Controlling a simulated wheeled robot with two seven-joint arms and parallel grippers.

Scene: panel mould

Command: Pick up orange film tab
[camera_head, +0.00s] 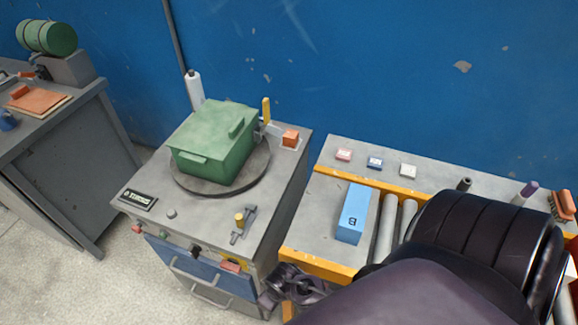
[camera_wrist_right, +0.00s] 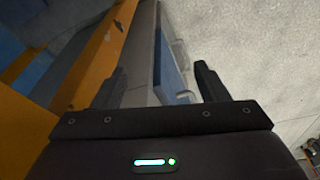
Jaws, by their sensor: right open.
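No piece is clearly recognisable as the orange film tab. A small orange-red piece (camera_head: 230,266) shows at the front of the grey machine, above the blue drawer. A small orange block (camera_head: 290,138) sits at the machine's back right corner. My right gripper (camera_head: 272,294) is low, between the grey machine and the orange-framed roller table, right of and below the orange-red piece. In the right wrist view its two dark fingers (camera_wrist_right: 157,82) are apart with nothing between them. Neither piece can be made out in the wrist view. My left gripper is not in view.
The grey machine (camera_head: 140,218) carries a green lidded box (camera_head: 215,145) on a round plate. A blue block marked B (camera_head: 354,212) stands on the roller table (camera_head: 320,205). My dark right arm covers the table's right part. Floor is clear left of the machine.

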